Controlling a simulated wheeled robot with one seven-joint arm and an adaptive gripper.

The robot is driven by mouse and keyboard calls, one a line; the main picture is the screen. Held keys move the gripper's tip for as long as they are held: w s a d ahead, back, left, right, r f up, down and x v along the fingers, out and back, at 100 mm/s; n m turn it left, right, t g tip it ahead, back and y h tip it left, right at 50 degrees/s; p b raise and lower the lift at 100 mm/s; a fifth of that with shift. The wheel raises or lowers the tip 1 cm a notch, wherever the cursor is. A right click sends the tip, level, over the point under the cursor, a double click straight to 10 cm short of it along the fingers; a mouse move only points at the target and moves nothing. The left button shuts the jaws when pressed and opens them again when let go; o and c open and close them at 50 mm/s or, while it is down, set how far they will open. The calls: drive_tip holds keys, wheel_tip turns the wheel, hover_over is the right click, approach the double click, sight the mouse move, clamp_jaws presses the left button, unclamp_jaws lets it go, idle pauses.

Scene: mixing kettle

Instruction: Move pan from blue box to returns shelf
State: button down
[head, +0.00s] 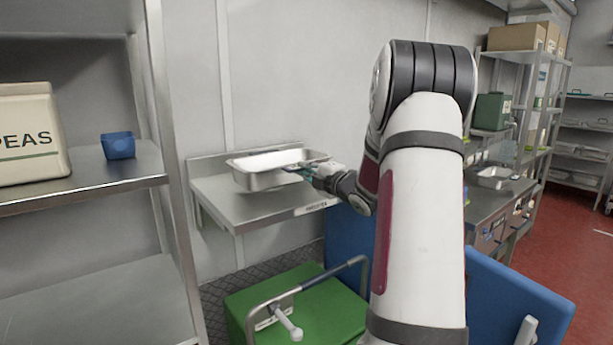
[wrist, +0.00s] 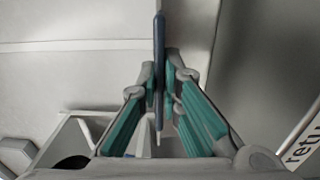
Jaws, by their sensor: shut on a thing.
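A shallow steel pan (head: 262,180) is at the back of the returns shelf (head: 245,212), a steel wall shelf with a label on its front edge. The pan looks level; I cannot tell whether its base touches the shelf. My gripper (head: 304,170) is at the pan's right side, shut on its rim. In the wrist view, the teal fingers (wrist: 162,95) close on a thin blue-grey strip, seen edge-on, which looks like the pan's rim (wrist: 159,45). A blue box (head: 515,300) stands below on the right, partly hidden by my arm; its inside is not visible.
A green box (head: 250,300) with a grey handle bar stands below the returns shelf. A steel rack at left holds a peas container (head: 30,135) and a small blue cup (head: 118,146). Another counter with a steel tray (head: 493,178) stands at right. Red floor is open at far right.

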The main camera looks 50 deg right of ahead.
drive_tip(key=shift+s+f, duration=0.1)
drive_tip(key=shift+f, duration=0.75)
drive_tip(key=shift+d+f, duration=0.1)
drive_tip(key=c, duration=2.2)
unclamp_jaws()
drive_tip(key=shift+f, duration=0.15)
drive_tip(key=o, duration=0.4)
drive_tip(key=shift+o, duration=0.2)
